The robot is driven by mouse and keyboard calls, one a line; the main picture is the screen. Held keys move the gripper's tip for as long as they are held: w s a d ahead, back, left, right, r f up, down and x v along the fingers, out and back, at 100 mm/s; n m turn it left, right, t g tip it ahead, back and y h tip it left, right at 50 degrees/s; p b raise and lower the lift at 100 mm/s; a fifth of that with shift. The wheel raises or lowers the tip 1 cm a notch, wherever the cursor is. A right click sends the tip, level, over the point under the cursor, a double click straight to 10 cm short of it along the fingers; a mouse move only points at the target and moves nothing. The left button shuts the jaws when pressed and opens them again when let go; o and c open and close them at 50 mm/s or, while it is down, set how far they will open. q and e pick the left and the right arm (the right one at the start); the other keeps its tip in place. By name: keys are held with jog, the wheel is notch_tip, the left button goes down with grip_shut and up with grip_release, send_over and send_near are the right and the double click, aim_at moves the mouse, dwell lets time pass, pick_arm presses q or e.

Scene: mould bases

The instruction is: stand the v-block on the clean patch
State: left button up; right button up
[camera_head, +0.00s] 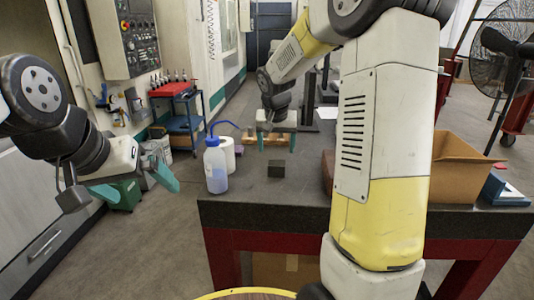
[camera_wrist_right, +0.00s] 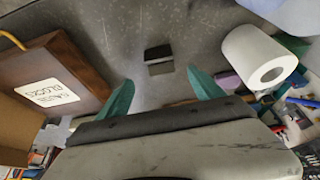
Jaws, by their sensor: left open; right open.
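The v-block appears to be the small dark grey block (camera_head: 277,169) standing on the dark bench top near its front edge. It also shows in the right wrist view (camera_wrist_right: 158,59), ahead of the fingertips. My right gripper (camera_head: 265,141) is open and empty above the bench, beyond the block in the head view. Its teal fingers show apart in the right wrist view (camera_wrist_right: 163,90), not touching the block. My left gripper (camera_head: 133,184) is open and empty, off the bench's left side over the floor. I cannot make out a clean patch.
A wash bottle (camera_head: 216,168) and a white paper roll (camera_wrist_right: 260,56) stand left of the block in the head view. A brown wooden box (camera_wrist_right: 50,75) with a label lies to its right. A cardboard box (camera_head: 460,168) is further right. The bench front is clear.

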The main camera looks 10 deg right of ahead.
jog(key=s+r+n+t+y, duration=0.1)
jog(key=s+r, duration=0.3)
jog(key=s, duration=0.3)
jog(key=s+r+n, duration=0.1)
jog(key=s+r, duration=0.3)
jog(key=s, duration=0.3)
jog(key=s+a+n+t+y, duration=0.1)
jog(key=s+a+y, duration=0.1)
jog(key=s, duration=1.2)
jog(key=shift+s+a+r+n, duration=0.2)
jog(key=shift+s+a+n, duration=0.15)
jog(key=shift+a, duration=0.4)
